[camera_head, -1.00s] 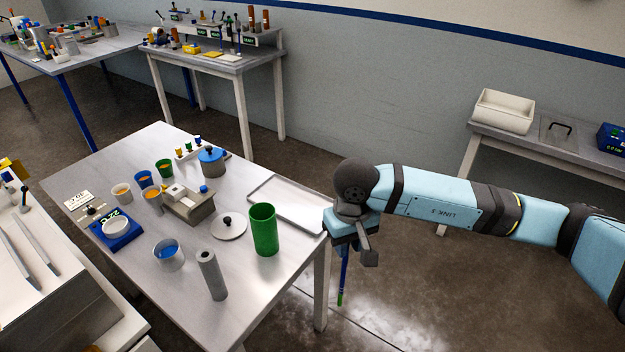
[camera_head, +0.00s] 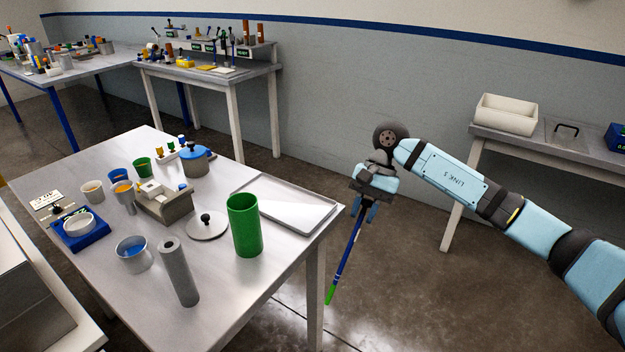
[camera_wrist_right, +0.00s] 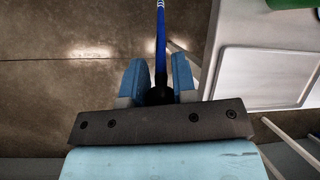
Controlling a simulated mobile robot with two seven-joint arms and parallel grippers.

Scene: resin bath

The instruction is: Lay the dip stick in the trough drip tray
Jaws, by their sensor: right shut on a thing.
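The dip stick (camera_head: 346,252) is a long thin blue rod with a green lower end. My right gripper (camera_head: 369,207) is shut on its upper part. The stick hangs tilted over the floor, just right of the table's edge. In the right wrist view the stick (camera_wrist_right: 161,38) runs upward from between the fingers (camera_wrist_right: 158,84). A shallow rectangular pale tray (camera_head: 244,187) with a raised rim lies empty at the table's right corner. It also shows in the wrist view (camera_wrist_right: 222,75), right of the stick. The stick is apart from the tray. My left gripper is not in view.
A tall green cylinder (camera_head: 244,226) stands by the tray's near left corner. A round lid (camera_head: 207,228) and a grey cylinder (camera_head: 178,272) are further left on the table (camera_head: 235,295). A side bench (camera_head: 560,147) with a white bin (camera_head: 505,114) stands at the right.

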